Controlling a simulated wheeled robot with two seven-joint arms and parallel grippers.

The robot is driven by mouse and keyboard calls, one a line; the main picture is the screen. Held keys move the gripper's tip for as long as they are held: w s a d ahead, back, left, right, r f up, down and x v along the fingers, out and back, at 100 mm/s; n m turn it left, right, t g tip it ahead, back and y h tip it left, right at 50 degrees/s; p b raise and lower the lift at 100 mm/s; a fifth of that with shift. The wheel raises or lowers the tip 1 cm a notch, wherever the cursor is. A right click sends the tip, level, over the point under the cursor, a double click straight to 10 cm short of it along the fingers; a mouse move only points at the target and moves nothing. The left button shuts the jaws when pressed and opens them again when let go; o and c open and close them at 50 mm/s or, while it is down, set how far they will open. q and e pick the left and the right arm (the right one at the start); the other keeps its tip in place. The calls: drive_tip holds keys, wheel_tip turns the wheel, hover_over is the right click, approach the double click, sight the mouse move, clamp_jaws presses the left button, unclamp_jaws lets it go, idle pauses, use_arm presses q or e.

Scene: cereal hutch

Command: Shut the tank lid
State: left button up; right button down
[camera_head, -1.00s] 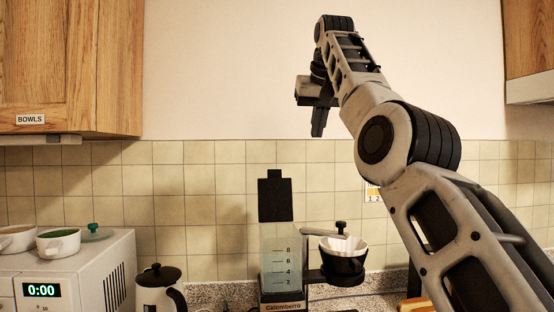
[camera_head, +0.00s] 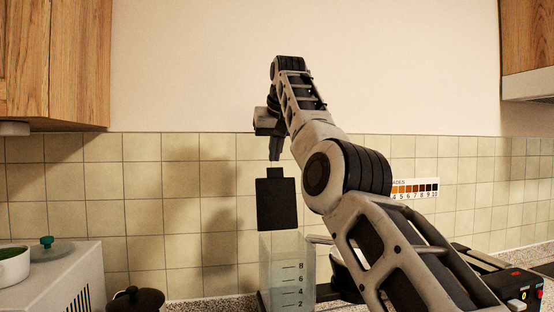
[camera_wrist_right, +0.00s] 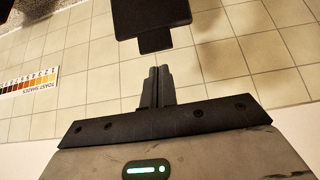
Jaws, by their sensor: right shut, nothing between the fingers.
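The tank lid (camera_head: 277,205) is a black panel with a small tab on its top edge, standing upright and open above the clear water tank (camera_head: 288,272). The tank has level marks on its front. My right gripper (camera_head: 275,156) is shut and empty, pointing down just above the lid's tab. In the right wrist view, the shut fingers of my right gripper (camera_wrist_right: 157,72) point at the tab of the lid (camera_wrist_right: 153,30), with a small gap showing between them. My left gripper is not in view.
A toaster (camera_head: 500,280) stands at the lower right. A white microwave (camera_head: 55,280) with a bowl (camera_head: 12,265) on it and a dark-lidded press (camera_head: 137,300) are at the left. A wooden cupboard (camera_head: 55,60) hangs at upper left. The tiled wall (camera_head: 190,200) is behind.

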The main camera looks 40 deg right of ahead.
sight(276, 169)
drive_tip(key=shift+x, duration=1.25)
drive_tip(key=shift+s+a+r, duration=0.15)
drive_tip(key=shift+s, duration=0.25)
drive_tip(key=shift+s+a, duration=0.4)
drive_tip(key=shift+s, duration=0.3)
drive_tip(key=shift+s+a, duration=0.45)
drive_tip(key=shift+s, duration=0.25)
